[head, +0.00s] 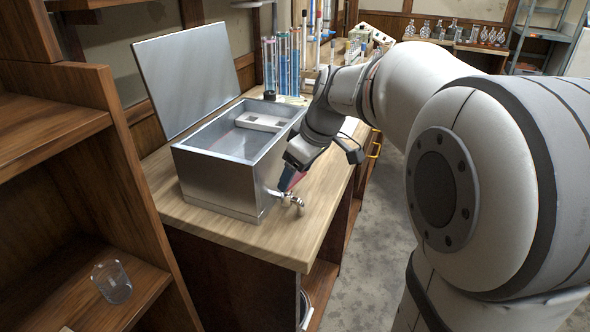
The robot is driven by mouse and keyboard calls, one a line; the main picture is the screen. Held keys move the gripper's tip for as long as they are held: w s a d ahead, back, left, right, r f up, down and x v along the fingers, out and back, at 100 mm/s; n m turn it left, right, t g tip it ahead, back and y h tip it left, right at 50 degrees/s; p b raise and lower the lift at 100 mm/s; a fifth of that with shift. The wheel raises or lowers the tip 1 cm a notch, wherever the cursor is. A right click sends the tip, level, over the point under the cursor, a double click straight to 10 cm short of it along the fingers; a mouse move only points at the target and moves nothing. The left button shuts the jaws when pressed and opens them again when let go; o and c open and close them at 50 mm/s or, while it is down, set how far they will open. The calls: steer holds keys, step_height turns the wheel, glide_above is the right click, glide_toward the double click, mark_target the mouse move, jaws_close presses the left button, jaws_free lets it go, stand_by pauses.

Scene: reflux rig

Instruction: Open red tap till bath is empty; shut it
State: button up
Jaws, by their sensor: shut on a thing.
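The bath (217,183) is a metal box on the wooden bench, its lid (185,80) raised at the back. A light slotted piece (260,122) shows inside it. I cannot tell for sure how much water is in it. My gripper (288,184) reaches down from the upper right and is shut on the red tap. The fingers partly hide the handle, so its turn angle is unclear.
Tall glass tubes with blue liquid (283,65) stand behind the bath. A wooden shelf (60,120) on the left holds a glass beaker (112,281). The bench edge (290,265) is close below the tap. The floor (385,225) right of the bench is clear.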

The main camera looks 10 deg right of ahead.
steer(key=m, duration=0.1)
steer(key=m+h, duration=0.1)
steer(key=m, duration=0.1)
steer(key=shift+s+d+r+t, duration=0.1)
steer(key=shift+s+t, duration=0.3)
steer(key=m+h, duration=0.1)
steer(key=m, duration=0.2)
steer(key=s+m+h, duration=0.1)
steer(key=m, duration=0.2)
steer(key=s+m+h+p, duration=0.1)
steer(key=m, duration=0.2)
steer(key=shift+a+h, duration=0.35)
steer(key=shift+h, duration=0.05)
steer(key=shift+m, duration=0.4)
steer(key=o, duration=1)
steer(key=shift+s, duration=0.1)
